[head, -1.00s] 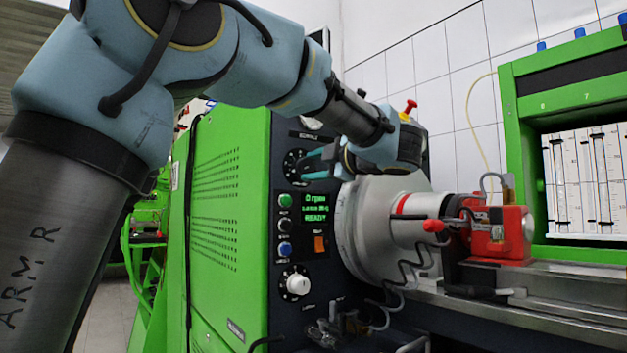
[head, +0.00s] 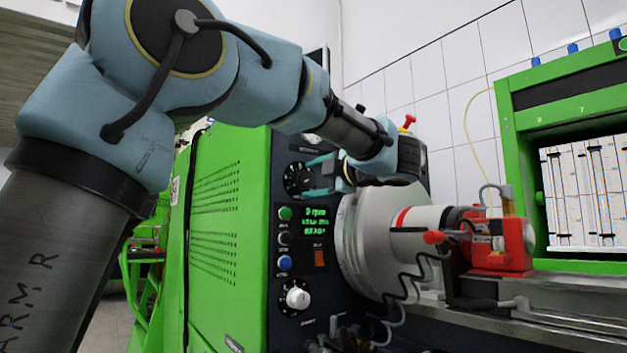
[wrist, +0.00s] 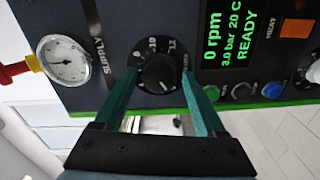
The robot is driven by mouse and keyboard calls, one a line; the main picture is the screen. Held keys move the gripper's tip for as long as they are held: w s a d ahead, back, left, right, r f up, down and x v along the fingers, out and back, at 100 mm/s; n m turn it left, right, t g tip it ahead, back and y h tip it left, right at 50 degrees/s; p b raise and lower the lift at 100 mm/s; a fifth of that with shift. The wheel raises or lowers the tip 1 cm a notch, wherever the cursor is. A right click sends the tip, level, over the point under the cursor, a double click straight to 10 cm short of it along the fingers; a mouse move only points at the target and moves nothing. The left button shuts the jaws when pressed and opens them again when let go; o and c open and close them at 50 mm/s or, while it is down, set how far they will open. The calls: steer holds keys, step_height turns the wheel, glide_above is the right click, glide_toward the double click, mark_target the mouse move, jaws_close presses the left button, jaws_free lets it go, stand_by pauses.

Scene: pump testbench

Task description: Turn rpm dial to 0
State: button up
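A black dial with a numbered scale (wrist: 158,74) sits on the dark panel in the wrist view; it also shows high on the panel in the head view (head: 297,179). A white knob (head: 298,298) sits lower on the panel, and its edge shows in the wrist view (wrist: 315,72). I cannot read which is the rpm dial. The green display (wrist: 222,40) reads 0 rpm, 3.0 bar, 20 C, READY. My gripper (wrist: 158,82) is open, its teal fingers on either side of the black dial with visible gaps. Contact and depth cannot be told.
A round gauge (wrist: 63,61) is beside the SUPPLY label. The large silver pump body (head: 362,235) stands close right of the panel, under my wrist.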

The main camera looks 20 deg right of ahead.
steer(key=shift+o, duration=0.5)
steer(key=shift+s, duration=0.1)
steer(key=s+d, duration=0.2)
steer(key=s, duration=0.8)
steer(key=shift+s+b, duration=0.2)
steer(key=shift+b, duration=0.2)
